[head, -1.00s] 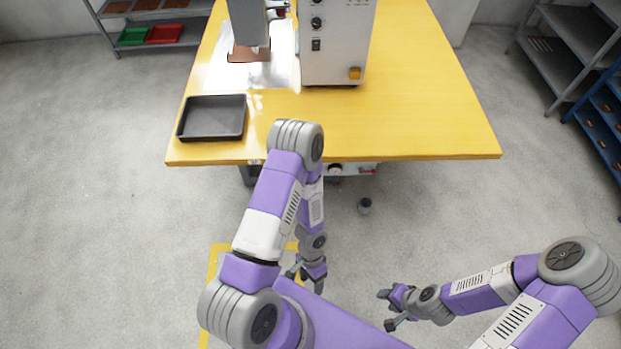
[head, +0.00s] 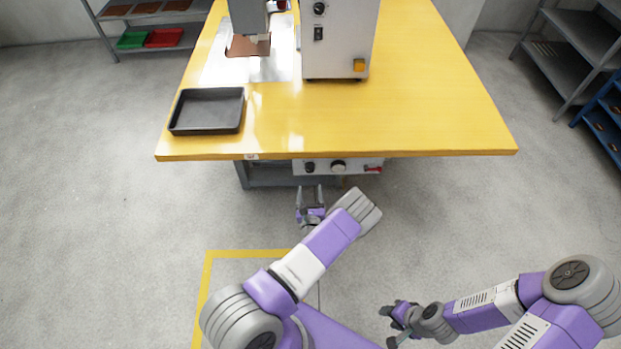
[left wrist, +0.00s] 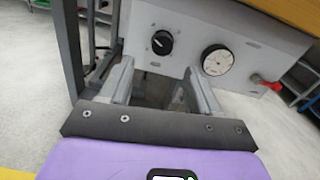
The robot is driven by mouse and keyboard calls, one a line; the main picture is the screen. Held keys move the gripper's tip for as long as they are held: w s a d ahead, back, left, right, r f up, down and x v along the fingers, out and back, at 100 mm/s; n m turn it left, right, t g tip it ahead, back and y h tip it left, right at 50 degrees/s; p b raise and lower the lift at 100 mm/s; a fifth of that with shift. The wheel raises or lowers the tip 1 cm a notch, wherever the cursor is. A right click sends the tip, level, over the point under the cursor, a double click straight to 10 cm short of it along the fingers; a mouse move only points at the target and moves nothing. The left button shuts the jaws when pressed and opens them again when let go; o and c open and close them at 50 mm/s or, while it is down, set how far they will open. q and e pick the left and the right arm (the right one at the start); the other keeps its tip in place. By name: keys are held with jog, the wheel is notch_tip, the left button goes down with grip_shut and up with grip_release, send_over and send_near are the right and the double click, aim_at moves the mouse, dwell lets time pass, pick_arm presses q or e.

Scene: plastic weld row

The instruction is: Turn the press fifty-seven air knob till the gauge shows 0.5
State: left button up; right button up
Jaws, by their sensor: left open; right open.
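The air knob (left wrist: 162,42) is black and round with a white mark. It sits on a white panel under the table front, and shows small in the head view (head: 309,167). The gauge (left wrist: 217,60) has a white round face, right of the knob; it also shows in the head view (head: 338,166). Its reading is too small to tell. My left gripper (head: 309,189) is open and empty, in front of and below the panel, apart from the knob. Its two fingers (left wrist: 158,85) point at the panel in the left wrist view. My right gripper (head: 390,325) is open and empty, low over the floor.
A red-handled valve (left wrist: 265,81) sticks out right of the gauge. Above the panel is the yellow table (head: 430,110) with a black tray (head: 207,111) and a press machine (head: 338,40). A grey table leg (left wrist: 70,45) stands left of the knob.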

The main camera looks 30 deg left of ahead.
aim_at(310, 171)
pick_arm(q)
jog(key=b+x, duration=0.2)
jog(key=x, duration=0.5)
jog(key=shift+w, duration=0.3)
jog(key=c, duration=1)
